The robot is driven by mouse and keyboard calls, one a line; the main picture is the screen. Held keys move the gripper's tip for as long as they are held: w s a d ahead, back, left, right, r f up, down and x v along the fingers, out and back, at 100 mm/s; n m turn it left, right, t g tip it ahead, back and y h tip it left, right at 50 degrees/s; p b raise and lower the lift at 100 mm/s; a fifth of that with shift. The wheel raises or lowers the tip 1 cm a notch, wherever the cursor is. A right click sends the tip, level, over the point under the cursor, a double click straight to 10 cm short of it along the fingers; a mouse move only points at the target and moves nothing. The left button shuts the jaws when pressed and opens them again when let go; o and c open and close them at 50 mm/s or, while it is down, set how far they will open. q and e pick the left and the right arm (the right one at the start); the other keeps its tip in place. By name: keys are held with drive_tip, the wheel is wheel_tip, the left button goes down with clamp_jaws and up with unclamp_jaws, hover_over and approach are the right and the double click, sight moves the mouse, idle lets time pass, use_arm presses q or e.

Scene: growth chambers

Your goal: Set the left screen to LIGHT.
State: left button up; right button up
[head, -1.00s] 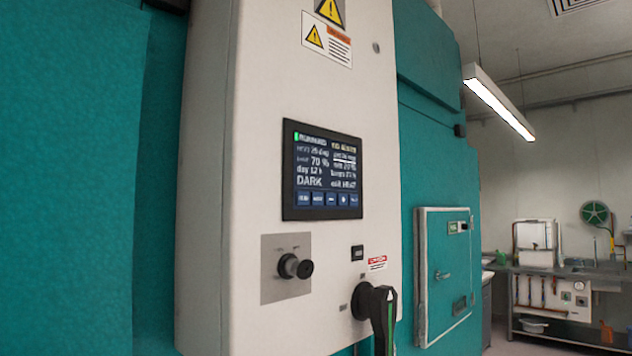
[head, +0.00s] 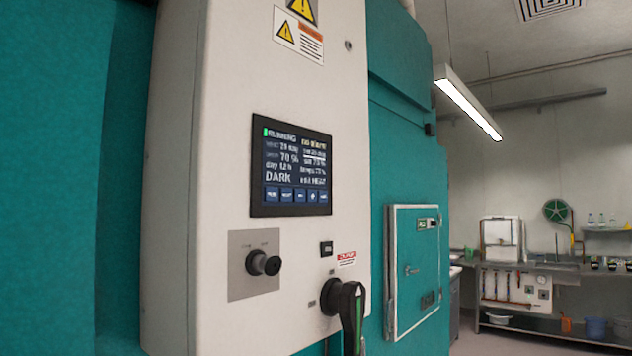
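The screen (head: 291,167) is a dark panel on the front of a white control cabinet (head: 200,120). It reads RUNNING at the top left and DARK at the lower left, with other values that are partly blurred. A row of several blue buttons (head: 299,195) runs along its bottom edge. Neither of my grippers is in the head view.
Below the screen are a black knob (head: 263,263) on a grey plate, a small black switch (head: 326,248) and a large black handle (head: 347,305) that juts out. A teal wall (head: 60,180) is at the left. A bench (head: 520,268) with equipment stands at the far right.

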drive_tip(key=shift+a, duration=0.15)
clamp_jaws()
drive_tip(key=shift+d, duration=0.25)
idle(0.9)
